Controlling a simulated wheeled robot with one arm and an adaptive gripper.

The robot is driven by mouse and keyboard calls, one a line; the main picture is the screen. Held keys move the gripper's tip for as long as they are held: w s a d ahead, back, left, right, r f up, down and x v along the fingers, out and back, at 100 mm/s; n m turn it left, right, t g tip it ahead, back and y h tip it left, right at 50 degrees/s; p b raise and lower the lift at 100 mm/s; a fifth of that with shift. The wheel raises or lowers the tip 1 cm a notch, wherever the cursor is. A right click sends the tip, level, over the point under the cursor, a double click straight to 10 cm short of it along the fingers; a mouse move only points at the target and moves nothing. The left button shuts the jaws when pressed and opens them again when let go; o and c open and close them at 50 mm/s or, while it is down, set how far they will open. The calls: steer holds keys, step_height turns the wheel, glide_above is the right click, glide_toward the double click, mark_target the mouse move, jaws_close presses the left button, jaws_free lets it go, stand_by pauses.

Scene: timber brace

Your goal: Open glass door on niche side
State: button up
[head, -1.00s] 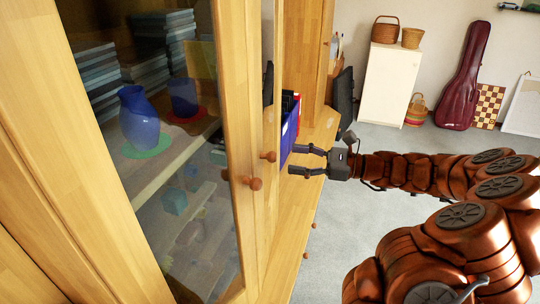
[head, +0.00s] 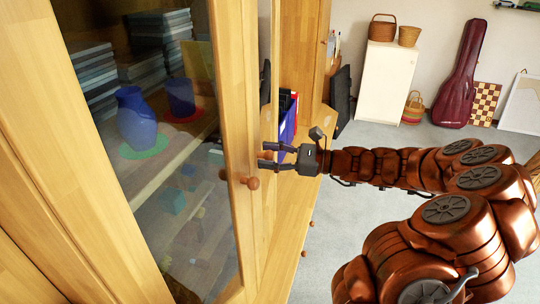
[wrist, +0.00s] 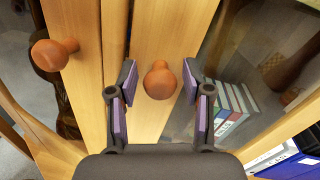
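The cabinet has two shut wood-framed glass doors with round wooden knobs. The nearer door (head: 228,120) fills the left of the head view, with its knob (head: 253,183) on the frame. The niche-side door (wrist: 146,45) is in the middle of the wrist view. Its knob (wrist: 160,80) lies between the fingertips of my gripper (wrist: 158,84). The fingers are open, with a gap visible on each side of the knob. The other door's knob (wrist: 52,52) is to the left. In the head view my gripper (head: 264,155) reaches in from the right and partly hides the niche-side knob.
Blue binders (head: 288,120) stand in the open niche beyond the doors. A blue vase (head: 135,120) and stacked books show behind the near glass. A white cabinet (head: 388,85) with baskets and a dark red instrument case (head: 458,75) stand at the back wall.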

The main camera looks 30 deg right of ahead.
jaws_close()
stand_by(0.5)
